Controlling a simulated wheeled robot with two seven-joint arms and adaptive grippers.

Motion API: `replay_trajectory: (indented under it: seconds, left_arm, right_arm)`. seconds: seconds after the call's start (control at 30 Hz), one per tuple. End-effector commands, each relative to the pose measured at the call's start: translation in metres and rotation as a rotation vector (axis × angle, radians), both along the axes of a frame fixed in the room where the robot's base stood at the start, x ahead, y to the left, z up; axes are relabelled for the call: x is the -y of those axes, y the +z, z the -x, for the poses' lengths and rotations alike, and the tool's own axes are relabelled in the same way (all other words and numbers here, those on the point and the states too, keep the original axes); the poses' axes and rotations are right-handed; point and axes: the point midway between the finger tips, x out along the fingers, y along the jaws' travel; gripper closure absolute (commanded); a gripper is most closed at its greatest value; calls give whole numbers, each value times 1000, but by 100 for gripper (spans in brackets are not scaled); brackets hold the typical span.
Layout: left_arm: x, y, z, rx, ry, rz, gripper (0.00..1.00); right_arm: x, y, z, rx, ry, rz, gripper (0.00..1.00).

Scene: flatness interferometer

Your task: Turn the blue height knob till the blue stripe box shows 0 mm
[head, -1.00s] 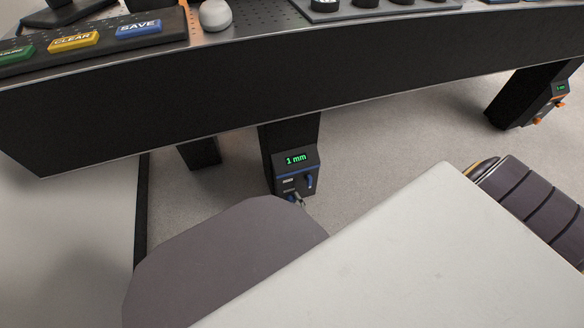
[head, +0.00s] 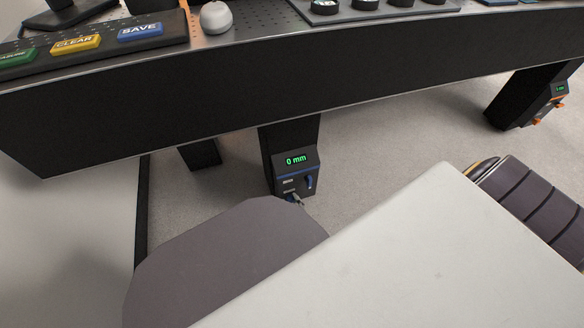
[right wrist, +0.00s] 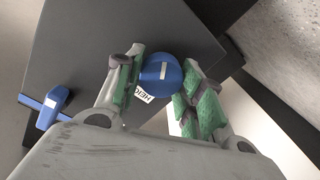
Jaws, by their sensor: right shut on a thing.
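The blue stripe box (head: 283,187) is on a dark table leg under the black table, and its green display (head: 296,159) reads 0 mm. In the right wrist view, the blue height knob (right wrist: 160,76) is round with a white mark and sits on the dark box face (right wrist: 80,40). My right gripper (right wrist: 158,78) is shut on the knob, with a green-padded finger on either side. In the head view, only its tip (head: 298,199) shows at the box's lower edge, and the knob is not clearly visible there. My left gripper is not in view.
A blue lever (right wrist: 52,108) sticks out beside the knob. An orange-trimmed box (head: 553,105) is on another leg at the right. The table's black front edge (head: 250,95) overhangs the box. Grey floor (head: 390,140) is open between the legs.

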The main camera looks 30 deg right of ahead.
Motion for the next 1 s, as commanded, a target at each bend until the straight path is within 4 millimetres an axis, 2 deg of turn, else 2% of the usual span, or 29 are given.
replay_trajectory:
  seconds: [0.03,0.2,0.47,1.0]
  left_arm:
    - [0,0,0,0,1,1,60]
    - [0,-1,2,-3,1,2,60]
    - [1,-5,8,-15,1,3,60]
    - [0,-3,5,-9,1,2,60]
  right_arm:
    - [0,0,0,0,0,0,60]
    - [0,0,0,0,0,-1,40]
    - [0,0,0,0,0,-1,40]
    - [0,8,1,-1,-2,-4,40]
